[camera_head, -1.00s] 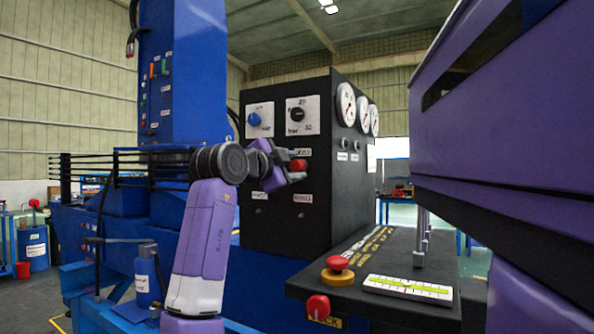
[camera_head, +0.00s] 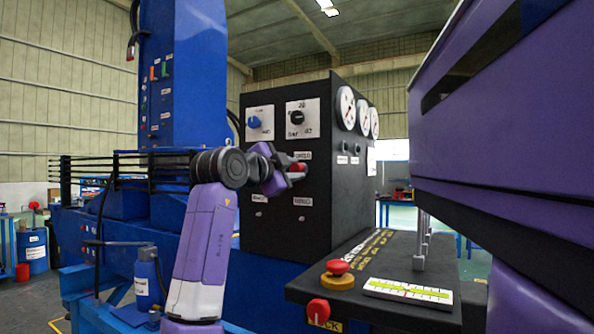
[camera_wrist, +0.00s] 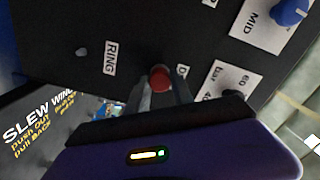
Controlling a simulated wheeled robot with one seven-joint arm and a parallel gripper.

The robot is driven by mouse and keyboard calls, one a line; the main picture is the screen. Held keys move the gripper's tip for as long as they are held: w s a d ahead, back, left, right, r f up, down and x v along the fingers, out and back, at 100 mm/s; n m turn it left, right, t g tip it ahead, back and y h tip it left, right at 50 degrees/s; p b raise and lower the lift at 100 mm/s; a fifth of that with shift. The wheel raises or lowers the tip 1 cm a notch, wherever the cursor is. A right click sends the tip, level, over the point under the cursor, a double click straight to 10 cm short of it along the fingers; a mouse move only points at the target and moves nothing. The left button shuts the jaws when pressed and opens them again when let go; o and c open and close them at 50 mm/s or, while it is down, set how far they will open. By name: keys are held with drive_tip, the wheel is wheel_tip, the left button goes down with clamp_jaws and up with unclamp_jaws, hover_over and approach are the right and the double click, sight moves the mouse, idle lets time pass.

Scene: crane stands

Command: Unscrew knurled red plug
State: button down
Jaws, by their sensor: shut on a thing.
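The red plug (camera_head: 298,167) is on the front face of the black control panel (camera_head: 285,222), below the two round dials. In the wrist view the red plug (camera_wrist: 160,77) sits between the two finger ends. My gripper (camera_head: 292,172) is at the panel face, its fingers shut on the plug from either side. In the wrist view my gripper (camera_wrist: 159,88) covers the lower part of the plug. The plug's knurling is too small to make out.
A blue knob (camera_head: 254,122) and a black dial (camera_head: 296,117) are above the plug. Gauges (camera_head: 346,106) line the panel's side. A lower console (camera_head: 380,285) with a red mushroom button (camera_head: 338,266) and another red knob (camera_head: 318,308) juts out at right.

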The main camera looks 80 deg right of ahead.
drive_tip(key=shift+r+n+p, duration=0.2)
drive_tip(key=shift+n+p, duration=0.3)
drive_tip(key=shift+p, duration=0.2)
drive_tip(key=shift+n+p, duration=1)
drive_tip(key=shift+n, duration=0.2)
drive_tip(key=shift+a+f+n+p, duration=0.1)
drive_tip(key=shift+f+n+p, duration=0.2)
drive_tip(key=shift+n, duration=0.5)
drive_tip(key=shift+r, duration=0.1)
drive_tip(key=n+p, duration=0.2)
drive_tip(key=shift+r+p, duration=0.25)
drive_tip(key=shift+p, duration=0.15)
drive_tip(key=shift+n+p, duration=0.85)
drive_tip(key=shift+n, duration=0.15)
drive_tip(key=shift+f+n+p, duration=0.25)
drive_tip(key=shift+n+p, duration=0.05)
drive_tip(key=shift+n, duration=0.3)
